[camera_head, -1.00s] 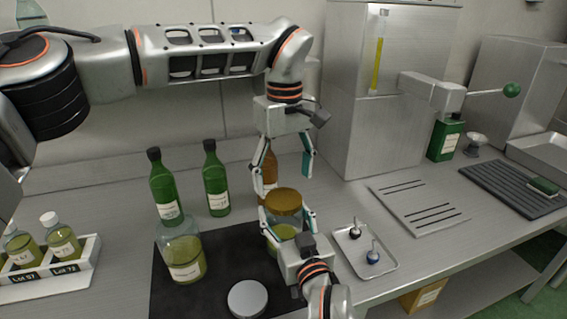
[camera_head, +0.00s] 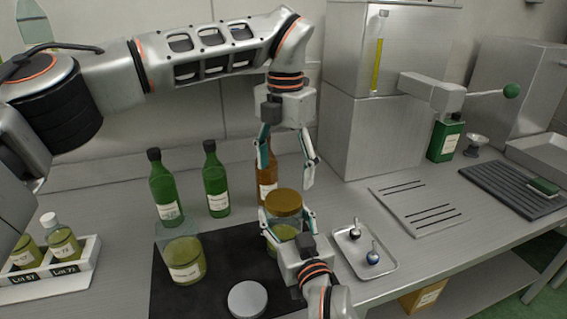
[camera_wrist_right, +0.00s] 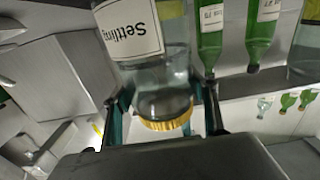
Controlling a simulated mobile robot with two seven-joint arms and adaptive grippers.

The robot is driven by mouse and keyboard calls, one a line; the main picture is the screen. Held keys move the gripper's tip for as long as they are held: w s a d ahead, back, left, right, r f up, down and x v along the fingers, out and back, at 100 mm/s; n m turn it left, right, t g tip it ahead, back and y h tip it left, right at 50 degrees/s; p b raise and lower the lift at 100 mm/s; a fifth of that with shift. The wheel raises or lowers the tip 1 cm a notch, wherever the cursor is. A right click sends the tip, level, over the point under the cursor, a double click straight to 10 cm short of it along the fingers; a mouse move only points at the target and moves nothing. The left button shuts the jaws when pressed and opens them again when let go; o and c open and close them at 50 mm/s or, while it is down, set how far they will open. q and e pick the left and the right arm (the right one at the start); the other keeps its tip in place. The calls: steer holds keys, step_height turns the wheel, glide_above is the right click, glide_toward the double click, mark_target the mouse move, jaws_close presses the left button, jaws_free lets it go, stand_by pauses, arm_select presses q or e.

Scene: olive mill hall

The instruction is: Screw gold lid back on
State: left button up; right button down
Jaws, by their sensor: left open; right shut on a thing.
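The jar (camera_head: 284,235) holds yellow-green liquid and stands upright, clasped by my right gripper (camera_head: 289,222) at its side. The gold lid (camera_head: 284,202) sits on the jar's mouth; whether it is threaded I cannot tell. In the right wrist view the jar appears inverted, with a "Settling" label (camera_wrist_right: 130,30) and the gold lid (camera_wrist_right: 167,149) at the bottom, between the fingers. My left gripper (camera_head: 288,172) is open and empty, pointing down just above the gold lid, its fingers apart from it.
A second jar (camera_head: 186,262) and a grey lid (camera_head: 248,299) are on the black mat (camera_head: 215,280). Green bottles (camera_head: 215,190) and a brown bottle (camera_head: 266,180) stand behind. A small tray (camera_head: 385,268) with two tools lies right of the jar. A bottle rack (camera_head: 85,272) is left.

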mark_target(284, 199)
arm_select(q)
steer(key=n, duration=0.5)
steer(key=shift+r+n, duration=0.2)
steer(key=shift+n, duration=0.2)
steer(key=n, duration=0.5)
steer(key=shift+w+a+r, duration=0.1)
steer(key=shift+w+r, duration=0.05)
steer(key=shift+f, duration=4)
